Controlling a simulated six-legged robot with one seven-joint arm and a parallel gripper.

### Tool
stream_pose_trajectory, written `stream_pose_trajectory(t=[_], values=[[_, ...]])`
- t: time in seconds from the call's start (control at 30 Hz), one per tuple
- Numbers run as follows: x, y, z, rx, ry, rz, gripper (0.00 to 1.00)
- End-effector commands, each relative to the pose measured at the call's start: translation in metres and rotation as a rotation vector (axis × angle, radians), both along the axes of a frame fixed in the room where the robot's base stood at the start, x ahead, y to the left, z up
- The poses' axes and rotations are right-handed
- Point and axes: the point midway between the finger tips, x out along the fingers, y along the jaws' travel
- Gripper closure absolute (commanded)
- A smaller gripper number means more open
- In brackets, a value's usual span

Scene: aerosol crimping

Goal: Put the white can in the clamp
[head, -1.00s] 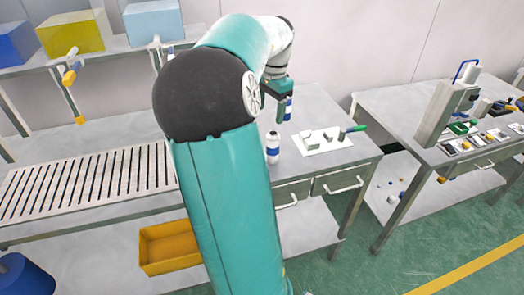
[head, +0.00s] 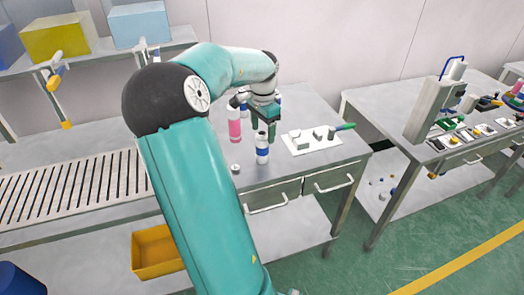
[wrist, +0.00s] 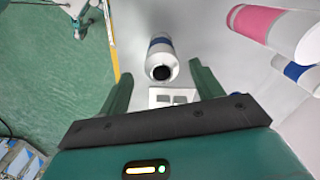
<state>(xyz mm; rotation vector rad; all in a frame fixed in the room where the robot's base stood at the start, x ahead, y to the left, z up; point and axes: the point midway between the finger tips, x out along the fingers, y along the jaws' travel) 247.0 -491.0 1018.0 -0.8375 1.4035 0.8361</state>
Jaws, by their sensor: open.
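A white can with a blue band (head: 262,154) stands upright near the front edge of the workbench. My gripper (head: 264,129) is open and points down close above it. In the wrist view the can (wrist: 160,57) lies between the open fingers (wrist: 163,76), with a gap on each side. The clamp (head: 319,133) has grey blocks on a white plate and a green handle. It is to the right of the can and empty. A white plate with grey blocks (wrist: 172,97) also shows in the wrist view, partly hidden by my gripper.
A pink-banded bottle (head: 234,126) stands left of my gripper, with other blue-banded cans partly hidden behind. A small round cap (head: 235,168) lies at the bench's front edge. A slatted conveyor (head: 75,190) is at the left. A second table (head: 380,105) is at the right.

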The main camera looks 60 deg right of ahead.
Motion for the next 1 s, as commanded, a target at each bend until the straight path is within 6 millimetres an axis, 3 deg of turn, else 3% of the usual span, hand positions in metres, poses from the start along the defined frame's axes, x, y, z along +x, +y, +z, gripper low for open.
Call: stream_pose_trajectory(t=[0.3, 0.53, 0.57, 0.8, 1.0], values=[[0.003, 0.000, -0.044, 0.001, 0.002, 0.002, 0.34], [0.003, 0.000, -0.047, 0.000, 0.000, 0.003, 0.34], [0.003, 0.000, -0.047, 0.000, 0.000, 0.003, 0.36], [0.003, 0.000, -0.046, 0.000, 0.000, 0.003, 0.82], [0.003, 0.000, -0.046, 0.000, 0.000, 0.003, 0.86]])
